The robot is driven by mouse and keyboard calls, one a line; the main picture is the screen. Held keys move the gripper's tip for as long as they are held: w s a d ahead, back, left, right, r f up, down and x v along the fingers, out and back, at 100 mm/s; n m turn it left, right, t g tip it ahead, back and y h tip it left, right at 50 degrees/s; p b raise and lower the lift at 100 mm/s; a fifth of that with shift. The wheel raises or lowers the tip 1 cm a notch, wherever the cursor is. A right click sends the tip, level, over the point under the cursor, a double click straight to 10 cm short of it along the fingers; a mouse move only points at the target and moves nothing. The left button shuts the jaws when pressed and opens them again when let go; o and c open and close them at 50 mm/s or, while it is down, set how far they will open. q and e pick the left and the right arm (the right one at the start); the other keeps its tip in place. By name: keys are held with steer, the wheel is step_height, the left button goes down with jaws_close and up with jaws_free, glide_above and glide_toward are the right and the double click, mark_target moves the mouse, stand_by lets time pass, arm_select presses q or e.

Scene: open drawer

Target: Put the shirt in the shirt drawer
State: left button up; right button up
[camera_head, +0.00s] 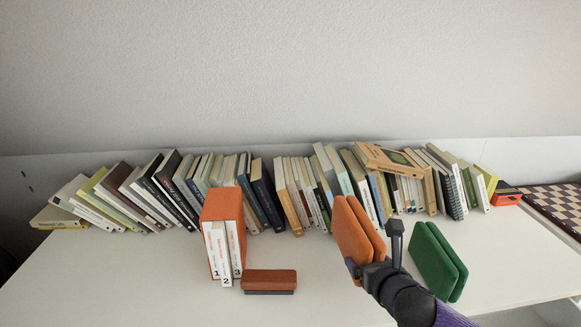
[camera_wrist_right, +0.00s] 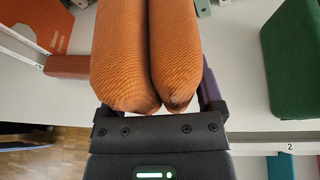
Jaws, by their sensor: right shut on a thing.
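An orange folded, fabric-like thing (camera_head: 355,228), which may be the shirt, stands upright as two thick layers above the white table. My right gripper (camera_head: 373,258) is shut on its lower end. In the right wrist view the orange folded thing (camera_wrist_right: 148,50) fills the space between the fingers of my right gripper (camera_wrist_right: 155,98). A similar green folded thing (camera_head: 436,260) stands just to the right, apart from the gripper; it also shows in the wrist view (camera_wrist_right: 295,55). A label reading 2 (camera_wrist_right: 289,145) sits on a white edge below the tabletop, possibly a drawer front. My left gripper is out of view.
A long row of leaning books (camera_head: 240,195) lines the back of the white table (camera_head: 130,285). An orange box (camera_head: 220,205) with numbered white volumes stands left of centre, beside a brown block (camera_head: 269,281). A chessboard (camera_head: 558,203) lies far right. The front left tabletop is clear.

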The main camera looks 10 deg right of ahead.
steer(key=s+a+m+h, duration=0.1)
steer(key=a, duration=0.5)
steer(key=shift+s+a+r, duration=0.15)
steer(key=shift+s+r, duration=0.25)
steer(key=s+a+r+m+h, duration=0.2)
steer(key=s+a+r, duration=0.1)
steer(key=shift+s+a+r+g+h, duration=0.15)
steer(key=shift+s+r+g+h, duration=0.05)
steer(key=shift+s+g+h, duration=0.1)
steer(key=s+r+m+g+h, duration=0.1)
steer(key=s+r+m+h, duration=0.2)
steer(key=s+m+h, duration=0.1)
steer(key=shift+s+r+g, duration=0.15)
steer(key=shift+s+g, duration=0.25)
steer(key=shift+s, duration=0.2)
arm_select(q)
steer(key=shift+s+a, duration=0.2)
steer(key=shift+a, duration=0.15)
arm_select(e)
steer(key=s+m+g+h, duration=0.1)
steer(key=s, duration=0.1)
steer(key=s+d+r+m+g+h, duration=0.1)
steer(key=s+m+g+h, duration=0.1)
steer(key=s, duration=0.1)
steer(key=shift+s+d+r+m, duration=0.15)
steer(key=shift+s+m, duration=0.15)
